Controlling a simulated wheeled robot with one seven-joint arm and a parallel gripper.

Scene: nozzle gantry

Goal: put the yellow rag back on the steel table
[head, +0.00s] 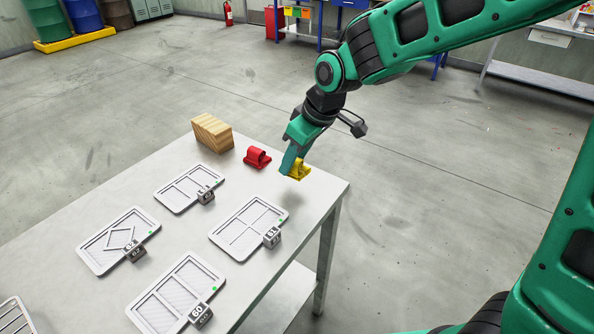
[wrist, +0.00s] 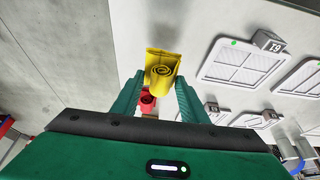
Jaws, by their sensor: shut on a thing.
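The yellow rag (head: 301,171) is a rolled bundle near the far right corner of the steel table (head: 262,190). In the wrist view the rag (wrist: 163,66) shows its spiral end between the fingertips. My gripper (head: 291,172) points down and is shut on the rag, hiding part of it in the head view. My gripper (wrist: 160,83) has a finger on each side of it in the wrist view. The rag is over or on the tabletop; I cannot tell whether it touches the surface.
A red rolled rag (head: 257,158) lies just left of my gripper, with a wooden block (head: 212,133) beyond it. Several white trays with number blocks, such as one tray (head: 248,229), cover the nearer tabletop. The table's right edge is close to the rag.

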